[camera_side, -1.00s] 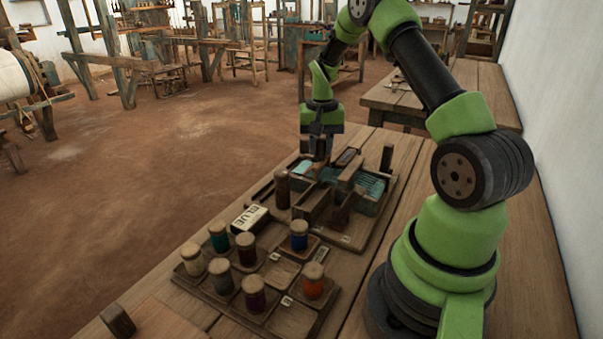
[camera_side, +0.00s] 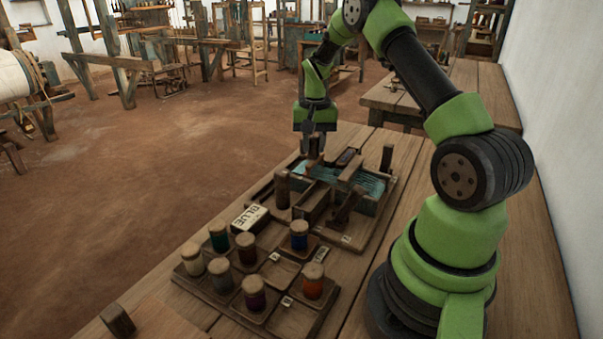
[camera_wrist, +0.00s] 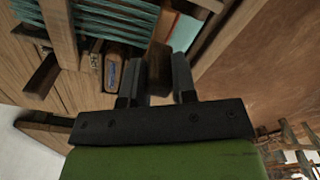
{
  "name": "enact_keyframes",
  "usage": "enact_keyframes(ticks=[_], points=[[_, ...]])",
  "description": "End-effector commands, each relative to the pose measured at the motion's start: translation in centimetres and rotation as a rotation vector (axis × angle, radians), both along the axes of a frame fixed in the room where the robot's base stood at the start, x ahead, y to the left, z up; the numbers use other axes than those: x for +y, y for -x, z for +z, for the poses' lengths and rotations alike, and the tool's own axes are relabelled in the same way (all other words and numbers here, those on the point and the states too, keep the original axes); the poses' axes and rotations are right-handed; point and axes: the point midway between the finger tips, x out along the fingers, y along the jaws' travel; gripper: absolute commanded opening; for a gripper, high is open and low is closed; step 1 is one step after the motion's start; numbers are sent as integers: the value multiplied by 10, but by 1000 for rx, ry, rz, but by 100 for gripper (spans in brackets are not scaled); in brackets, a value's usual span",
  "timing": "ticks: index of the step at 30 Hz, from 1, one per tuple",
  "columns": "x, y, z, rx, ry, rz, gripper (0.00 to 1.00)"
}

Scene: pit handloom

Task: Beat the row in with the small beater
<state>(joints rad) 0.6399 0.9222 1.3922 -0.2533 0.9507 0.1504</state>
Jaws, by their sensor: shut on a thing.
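My gripper (camera_side: 315,148) is shut on a small brown wooden piece, taken to be the small beater (camera_wrist: 159,68), which stands between the two dark fingers in the wrist view. The gripper points down above the far left part of the small loom (camera_side: 372,212). Teal threads (camera_side: 371,184) run across the loom, and they also show in the wrist view (camera_wrist: 115,18). A teal patch (camera_wrist: 186,32) lies just beyond the fingers. The lower end of the beater is hard to make out, so I cannot tell whether it touches the threads.
An upright brown post (camera_side: 282,190) and a slanted dark bar (camera_side: 346,204) stand at the loom. Bare table lies right of the loom.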

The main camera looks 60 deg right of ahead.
Motion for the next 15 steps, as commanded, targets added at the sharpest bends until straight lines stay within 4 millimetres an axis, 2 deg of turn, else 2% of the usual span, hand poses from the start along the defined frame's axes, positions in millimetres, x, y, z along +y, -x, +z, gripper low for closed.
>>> enact_keyframes(ticks=[15], points=[[3, 50, -1, 11, -13, -10, 11]])
